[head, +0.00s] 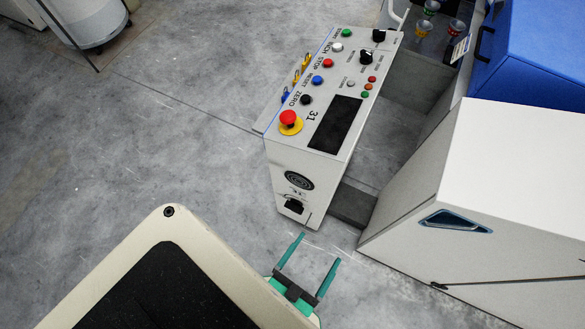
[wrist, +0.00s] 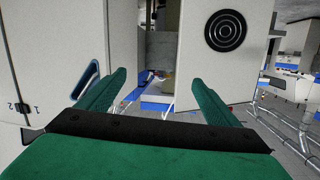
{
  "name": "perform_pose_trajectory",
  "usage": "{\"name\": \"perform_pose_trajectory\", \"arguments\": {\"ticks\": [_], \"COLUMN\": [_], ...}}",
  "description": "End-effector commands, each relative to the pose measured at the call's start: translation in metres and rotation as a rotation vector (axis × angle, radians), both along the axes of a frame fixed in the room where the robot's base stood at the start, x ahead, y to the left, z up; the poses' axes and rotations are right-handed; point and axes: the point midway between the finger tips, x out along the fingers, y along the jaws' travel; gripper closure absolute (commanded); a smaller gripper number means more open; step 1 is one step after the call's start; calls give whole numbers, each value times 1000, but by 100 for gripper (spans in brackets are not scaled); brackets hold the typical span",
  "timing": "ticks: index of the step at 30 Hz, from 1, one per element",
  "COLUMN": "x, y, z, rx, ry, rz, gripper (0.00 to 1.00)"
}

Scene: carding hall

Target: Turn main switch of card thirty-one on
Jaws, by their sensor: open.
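The control cabinet (head: 330,130) of card 31 stands at the centre of the head view, with "31" printed on its sloped top. Its near end face carries a round black ringed vent (head: 299,180) and, below it, a black switch (head: 294,206). The switch's setting is too small to read. My gripper (head: 320,248) is open and empty, just below and right of that end face, apart from it. In the wrist view the two green fingers (wrist: 158,85) point toward a gap beside the cabinet; the vent (wrist: 226,30) shows at upper right. The switch is not visible there.
A white machine housing (head: 500,190) with a recessed handle stands close on the right, a blue cover (head: 535,50) behind it. A red emergency button (head: 289,119) and several coloured buttons sit on the cabinet top. Open concrete floor (head: 130,130) lies to the left.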

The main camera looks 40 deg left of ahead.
Motion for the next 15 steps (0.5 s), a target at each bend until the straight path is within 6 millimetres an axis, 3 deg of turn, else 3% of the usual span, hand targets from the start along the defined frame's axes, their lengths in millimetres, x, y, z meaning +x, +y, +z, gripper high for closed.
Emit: {"name": "perform_pose_trajectory", "arguments": {"ticks": [1, 3, 15], "x": [7, 15, 39], "y": [16, 34, 134], "z": [-26, -57, -236], "rx": [23, 46, 6], "ry": [-6, -7, 101], "rz": [30, 55, 135], "gripper": [15, 15, 15]}}
